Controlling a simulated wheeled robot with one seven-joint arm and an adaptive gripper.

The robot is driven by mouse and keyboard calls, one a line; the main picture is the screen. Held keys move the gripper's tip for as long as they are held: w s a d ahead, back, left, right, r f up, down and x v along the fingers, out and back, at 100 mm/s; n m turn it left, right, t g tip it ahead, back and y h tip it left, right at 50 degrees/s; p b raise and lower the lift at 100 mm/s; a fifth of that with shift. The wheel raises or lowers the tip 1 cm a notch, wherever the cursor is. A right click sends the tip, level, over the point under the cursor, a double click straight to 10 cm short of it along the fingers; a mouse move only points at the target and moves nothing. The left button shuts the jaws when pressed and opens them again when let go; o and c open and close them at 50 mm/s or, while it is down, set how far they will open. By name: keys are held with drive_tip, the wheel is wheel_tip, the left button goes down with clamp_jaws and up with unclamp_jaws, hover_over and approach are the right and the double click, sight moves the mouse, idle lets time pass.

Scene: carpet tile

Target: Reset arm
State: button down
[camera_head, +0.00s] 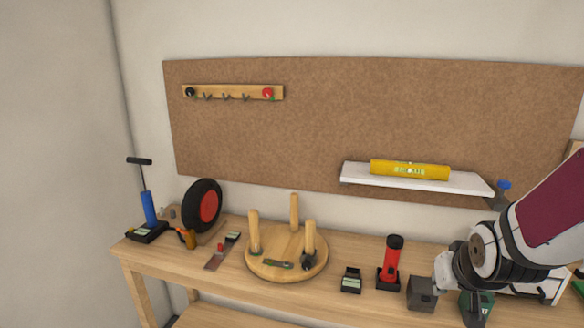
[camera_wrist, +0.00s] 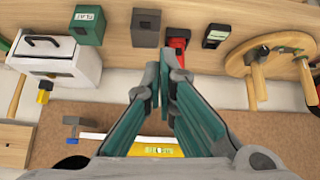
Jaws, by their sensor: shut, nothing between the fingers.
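My gripper (camera_wrist: 164,75) is shut and empty in the wrist view, its green-padded fingers reaching over the workbench near the grey block and the red flashlight. No object is held.
The wooden workbench (camera_head: 340,240) carries a round three-legged stool (camera_head: 262,265), a red flashlight (camera_head: 391,262), a grey block (camera_head: 422,294), a blue pump (camera_head: 149,208) and a wheel (camera_head: 203,206). A white shelf (camera_head: 350,172) holding a yellow level (camera_head: 409,170) hangs on the corkboard (camera_head: 320,115).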

drive_tip(key=s+a+r+n+g+y, duration=0.1)
drive_tip(key=s+a+r, duration=0.4)
drive_tip(key=s, duration=0.4)
drive_tip(key=s+a+r+n+g+y, duration=0.1)
drive_tip(key=s+a+r, duration=0.4)
drive_tip(key=s+r, duration=0.2)
drive_tip(key=shift+s+a+r, duration=0.25)
drive_tip(key=shift+s, duration=1)
drive_tip(key=shift+d, duration=0.15)
